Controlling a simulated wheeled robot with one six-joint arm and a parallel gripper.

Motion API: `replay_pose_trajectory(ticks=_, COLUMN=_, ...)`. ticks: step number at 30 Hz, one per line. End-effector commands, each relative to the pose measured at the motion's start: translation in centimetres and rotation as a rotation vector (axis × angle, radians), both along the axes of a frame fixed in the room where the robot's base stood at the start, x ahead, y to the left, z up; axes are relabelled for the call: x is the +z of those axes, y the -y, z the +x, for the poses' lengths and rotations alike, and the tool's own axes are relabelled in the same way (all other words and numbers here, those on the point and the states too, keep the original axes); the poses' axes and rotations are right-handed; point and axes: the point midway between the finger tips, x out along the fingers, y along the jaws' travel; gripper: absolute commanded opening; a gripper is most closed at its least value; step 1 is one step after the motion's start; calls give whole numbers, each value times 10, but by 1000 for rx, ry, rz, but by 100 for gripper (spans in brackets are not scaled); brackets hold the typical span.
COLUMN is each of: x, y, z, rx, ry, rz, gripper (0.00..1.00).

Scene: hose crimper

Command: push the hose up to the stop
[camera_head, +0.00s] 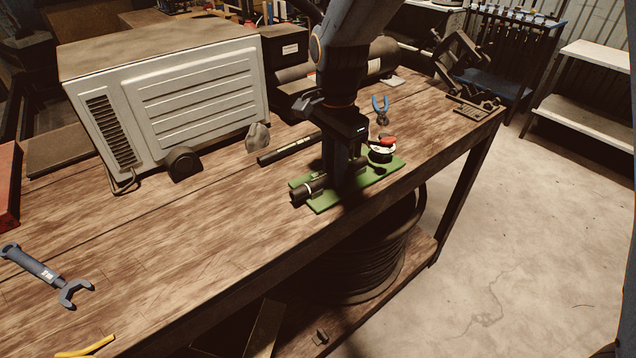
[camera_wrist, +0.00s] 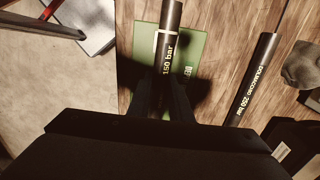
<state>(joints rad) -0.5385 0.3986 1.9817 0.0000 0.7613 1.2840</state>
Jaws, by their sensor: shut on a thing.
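A black hose marked "150 bar" (camera_wrist: 168,45) lies along a green plate (camera_wrist: 196,50) on the bench. In the head view, the hose end (camera_head: 299,196) sticks out past the left end of the green plate (camera_head: 325,205), with a pale band near it. My gripper (camera_wrist: 168,92) is shut on the hose, its fingers on either side just below the lettering in the wrist view. In the head view, my gripper (camera_head: 340,178) comes down over the middle of the plate and hides part of the hose. I cannot make out the stop or whether the hose touches it.
A second black hose marked "250 bar" (camera_wrist: 257,75) lies beside the plate, also seen in the head view (camera_head: 288,148). A round item with red on top (camera_head: 382,150), blue pliers (camera_head: 380,108) and a grey stone-like lump (camera_head: 258,137) are close by.

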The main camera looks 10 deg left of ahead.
Motion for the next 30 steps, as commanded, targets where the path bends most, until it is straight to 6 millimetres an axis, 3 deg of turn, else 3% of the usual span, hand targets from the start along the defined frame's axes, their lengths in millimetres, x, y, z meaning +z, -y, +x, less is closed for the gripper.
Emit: replay_pose_trajectory(ticks=30, x=0, y=16, z=17, rx=-1, ry=1, rz=0, gripper=2)
